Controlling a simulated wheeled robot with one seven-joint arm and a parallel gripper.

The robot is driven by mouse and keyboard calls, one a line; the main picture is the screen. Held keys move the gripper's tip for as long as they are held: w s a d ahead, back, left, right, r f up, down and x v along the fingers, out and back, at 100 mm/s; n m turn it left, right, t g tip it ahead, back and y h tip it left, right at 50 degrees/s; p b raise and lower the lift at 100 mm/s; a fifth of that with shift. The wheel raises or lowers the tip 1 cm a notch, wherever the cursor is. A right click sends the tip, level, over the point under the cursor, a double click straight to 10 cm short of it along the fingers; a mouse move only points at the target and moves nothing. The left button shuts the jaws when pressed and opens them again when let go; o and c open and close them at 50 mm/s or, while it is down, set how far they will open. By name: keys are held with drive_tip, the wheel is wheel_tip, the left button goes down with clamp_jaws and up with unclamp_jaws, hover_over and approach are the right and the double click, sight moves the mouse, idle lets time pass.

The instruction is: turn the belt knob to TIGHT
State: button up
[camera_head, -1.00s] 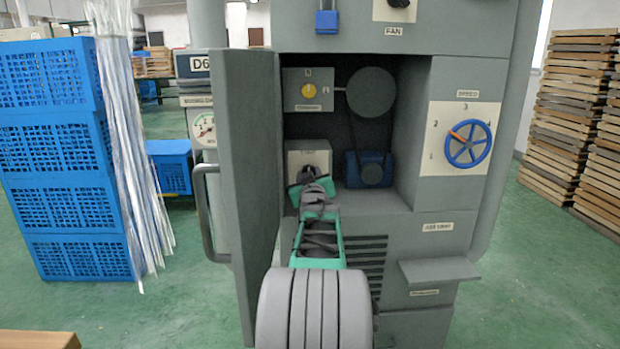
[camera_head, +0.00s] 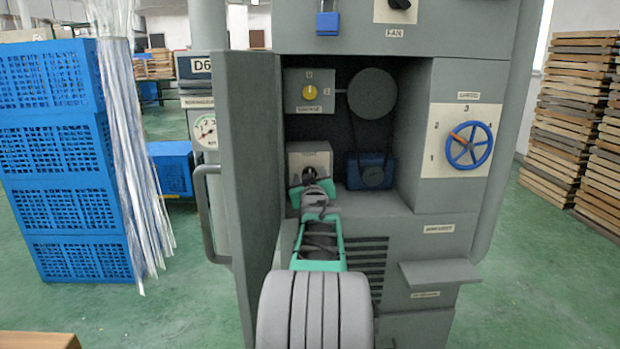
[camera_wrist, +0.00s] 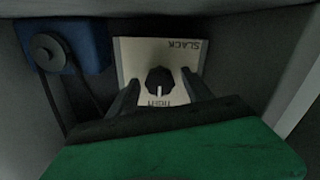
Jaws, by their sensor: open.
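The belt knob (camera_wrist: 160,80) is a black dial on a pale plate (camera_wrist: 138,56) inside the open cabinet. In the wrist view the plate appears upside down, with SLACK at the upper right and TIGHT below the knob. The knob's white mark points down at TIGHT. My gripper (camera_wrist: 159,84) is open, with one dark finger on each side of the knob in the picture and gaps between. In the head view my gripper (camera_head: 314,190) is in front of the lower part of the knob's box (camera_head: 318,158) and partly hides it.
The open cabinet door (camera_head: 245,190) stands close to the left of my arm. A blue motor (camera_head: 370,172) with a belt is right of the knob's box, below a grey pulley (camera_head: 372,93). A yellow knob (camera_head: 309,93) is above. A blue handwheel (camera_head: 468,145) is at right.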

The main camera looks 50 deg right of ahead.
drive_tip(key=p+v, duration=0.1)
drive_tip(key=v, duration=0.5)
drive_tip(key=shift+s+a+r, duration=0.15)
drive_tip(key=shift+s+a, duration=0.45)
drive_tip(key=shift+a, duration=0.1)
